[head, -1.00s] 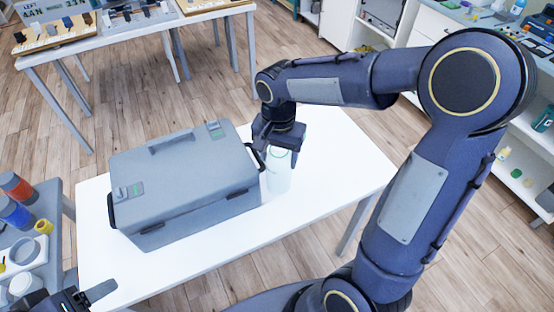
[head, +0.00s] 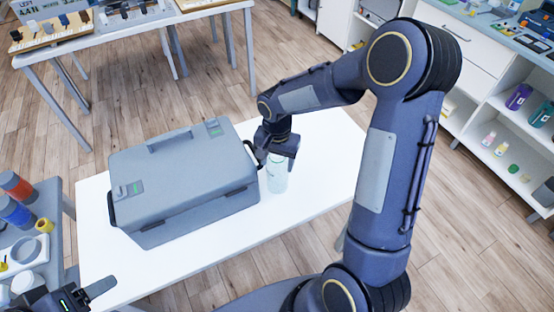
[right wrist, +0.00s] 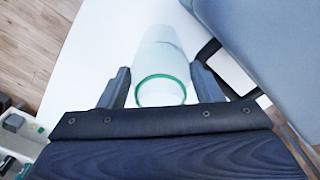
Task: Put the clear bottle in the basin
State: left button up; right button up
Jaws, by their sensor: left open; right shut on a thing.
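The clear bottle (head: 277,178) is upright, pale and greenish, at the right side of the grey case on the white table. My right gripper (head: 277,157) is shut on its upper part from above. In the right wrist view the bottle (right wrist: 162,62) shows its green-rimmed round end between the two fingers (right wrist: 160,88). I cannot tell whether its base touches the table. My left gripper (head: 92,292) is open and empty at the lower left, partly cut off by the frame edge. I cannot make out a basin in these views.
The grey case (head: 185,185) fills much of the white table (head: 325,160), close beside the bottle. A side table at the left holds red and blue cylinders (head: 15,213) and small items. The white table is bare to the right of the bottle.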

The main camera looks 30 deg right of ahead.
jog(key=o, duration=1.3)
jog(key=shift+c, duration=0.2)
